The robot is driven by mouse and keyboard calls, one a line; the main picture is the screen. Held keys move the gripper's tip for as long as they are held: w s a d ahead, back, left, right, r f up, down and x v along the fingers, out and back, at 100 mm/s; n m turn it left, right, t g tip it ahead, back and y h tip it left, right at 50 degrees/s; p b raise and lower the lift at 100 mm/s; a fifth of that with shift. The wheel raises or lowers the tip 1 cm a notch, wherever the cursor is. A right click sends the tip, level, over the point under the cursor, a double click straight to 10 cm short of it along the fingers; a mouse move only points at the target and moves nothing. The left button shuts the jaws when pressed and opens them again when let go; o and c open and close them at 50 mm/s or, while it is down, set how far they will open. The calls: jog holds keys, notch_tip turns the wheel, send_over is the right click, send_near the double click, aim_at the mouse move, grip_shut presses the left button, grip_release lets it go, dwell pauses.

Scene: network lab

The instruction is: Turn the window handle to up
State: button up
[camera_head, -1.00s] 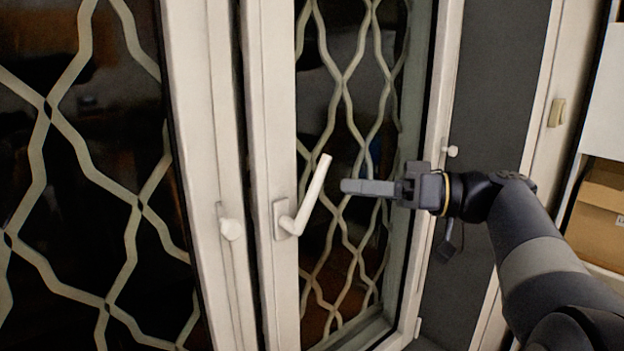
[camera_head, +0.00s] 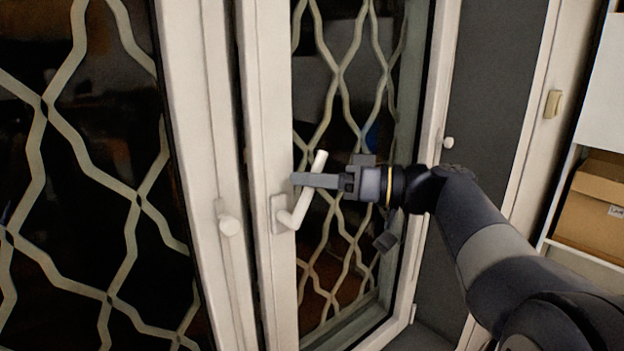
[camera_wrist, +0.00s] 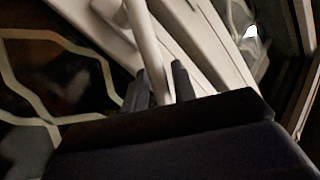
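The white window handle (camera_head: 299,208) is on the frame of the middle window sash. Its lever tilts up and to the right from its base plate, short of vertical. My gripper (camera_head: 303,180) reaches in from the right, its fingers crossing the lever's middle in the head view. In the wrist view, the lever (camera_wrist: 147,38) runs between the two dark fingertips of my gripper (camera_wrist: 159,78). A gap shows beside the lever, so the fingers are open around it. The lever's lower part is hidden behind the gripper body there.
Patterned metal grilles (camera_head: 135,200) cover the panes. A cardboard box (camera_head: 592,215) stands on a shelf at far right.

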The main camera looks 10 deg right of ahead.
aim_at(296, 209)
grip_shut()
dwell(0.3)
jog(key=a+n+h+b, duration=0.1)
jog(key=b, duration=0.2)
jog(key=shift+s+n+b, duration=0.3)
jog(key=shift+s+b, duration=0.1)
jog(key=shift+s+a+r+n+h+b, duration=0.3)
jog(key=shift+a+n+h+b, duration=0.15)
jog(key=shift+n+h+b, duration=0.2)
jog(key=shift+s+a+r+n+h+b, duration=0.25)
jog(key=shift+a+n+h+b, duration=0.25)
jog(key=shift+b, duration=0.25)
jog(key=shift+d, duration=0.1)
jog(key=shift+o, duration=1.5)
grip_release()
jog(key=b+v, duration=0.1)
jog(key=v, duration=0.9)
jog(key=shift+d, duration=0.35)
